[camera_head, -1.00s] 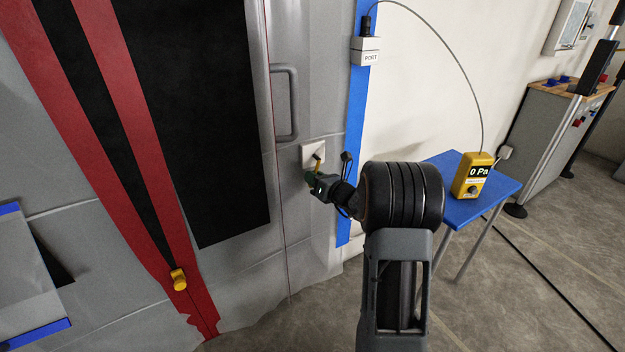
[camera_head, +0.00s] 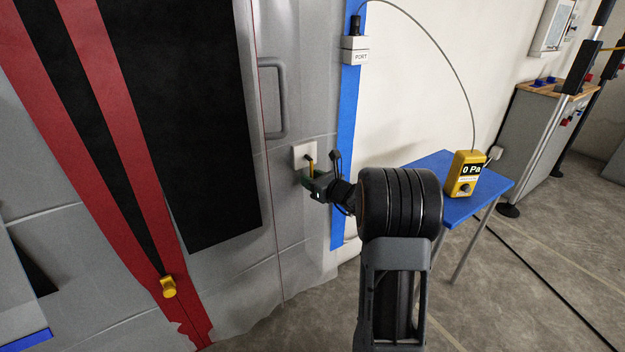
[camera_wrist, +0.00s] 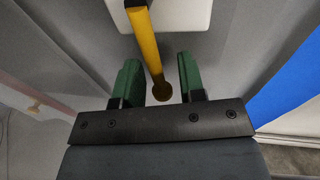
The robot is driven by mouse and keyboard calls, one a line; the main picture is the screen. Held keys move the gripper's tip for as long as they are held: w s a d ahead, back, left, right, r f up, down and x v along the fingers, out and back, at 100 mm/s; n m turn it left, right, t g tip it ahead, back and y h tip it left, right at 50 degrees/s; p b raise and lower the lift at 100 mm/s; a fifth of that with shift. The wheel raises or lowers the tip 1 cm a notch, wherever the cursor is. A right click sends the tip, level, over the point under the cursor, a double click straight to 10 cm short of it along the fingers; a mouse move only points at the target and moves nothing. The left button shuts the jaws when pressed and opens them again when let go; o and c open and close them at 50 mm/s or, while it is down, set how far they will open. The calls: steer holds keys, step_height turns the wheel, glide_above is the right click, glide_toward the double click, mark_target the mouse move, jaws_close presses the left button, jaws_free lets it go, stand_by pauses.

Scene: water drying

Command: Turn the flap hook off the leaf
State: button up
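The flap hook is a yellow bar (camera_head: 311,168) on a white plate (camera_head: 301,153) on the grey panel, right of a vertical seam. In the wrist view the yellow hook (camera_wrist: 147,42) hangs down from the white plate (camera_wrist: 183,14), slightly slanted, with a dark round end low between my fingers. My gripper (camera_head: 314,182) is at the hook's lower end. In the wrist view my gripper (camera_wrist: 159,82) is open, its two green fingers on either side of the hook with gaps. The leaf is the grey door (camera_head: 235,270) with a black window.
A grey pull handle (camera_head: 283,98) sits above the plate. A blue strip (camera_head: 345,150) with a port box (camera_head: 355,50) runs beside it. A yellow gauge (camera_head: 464,174) reading 0 Pa stands on a blue table (camera_head: 432,165) to the right.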

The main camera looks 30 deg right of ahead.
steer(key=shift+r, duration=0.1)
steer(key=p+v, duration=0.3)
steer(key=v, duration=1)
steer(key=shift+s+p, duration=0.35)
steer(key=shift+s, duration=0.05)
steer(key=shift+d, duration=0.1)
